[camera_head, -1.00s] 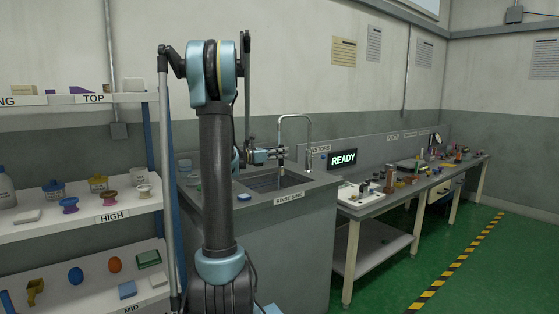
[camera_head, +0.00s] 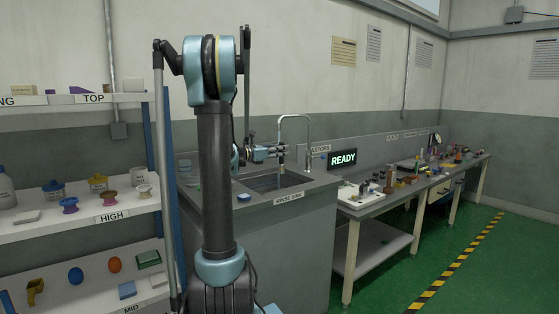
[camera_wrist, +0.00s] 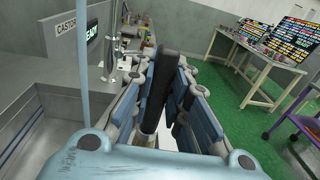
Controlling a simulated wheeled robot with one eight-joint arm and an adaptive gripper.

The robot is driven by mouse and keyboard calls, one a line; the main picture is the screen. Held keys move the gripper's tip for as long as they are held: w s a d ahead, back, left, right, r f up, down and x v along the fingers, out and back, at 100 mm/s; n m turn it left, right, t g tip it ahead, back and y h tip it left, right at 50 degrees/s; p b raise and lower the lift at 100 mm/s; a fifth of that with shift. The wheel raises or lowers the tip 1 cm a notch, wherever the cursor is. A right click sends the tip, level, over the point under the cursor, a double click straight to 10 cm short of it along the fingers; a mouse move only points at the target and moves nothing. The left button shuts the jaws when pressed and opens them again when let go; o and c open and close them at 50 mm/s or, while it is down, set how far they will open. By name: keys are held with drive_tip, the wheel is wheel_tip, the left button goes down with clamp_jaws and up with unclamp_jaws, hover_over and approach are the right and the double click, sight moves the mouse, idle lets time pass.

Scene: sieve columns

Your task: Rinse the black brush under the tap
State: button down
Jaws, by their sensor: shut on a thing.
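My gripper (camera_wrist: 168,95) is shut on the black brush (camera_wrist: 170,70), with its dark handle standing up between the two blue fingers in the wrist view. A paler part of the brush shows below the handle; its far end is hidden by my gripper. In the head view my gripper (camera_head: 275,153) is at the tap (camera_head: 309,130), over the rinse sink (camera_head: 300,184). The tap is a tall chrome gooseneck. A pale blue upright strip (camera_wrist: 84,60) stands left of the brush in the wrist view; I cannot tell whether it is water. It looks apart from the handle.
A blue round thing (camera_head: 244,197) lies on the sink's front ledge. A workbench (camera_head: 380,204) with several small items and a READY sign (camera_head: 342,159) stands to the right. A loaded shelf (camera_head: 80,222) stands at the left. The green floor at right is clear.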

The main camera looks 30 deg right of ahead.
drive_tip(key=shift+s+a+r, duration=0.4)
drive_tip(key=shift+s+r, duration=0.3)
drive_tip(key=shift+s+a+r, duration=0.4)
drive_tip(key=shift+s+r, duration=0.25)
drive_tip(key=shift+s, duration=0.05)
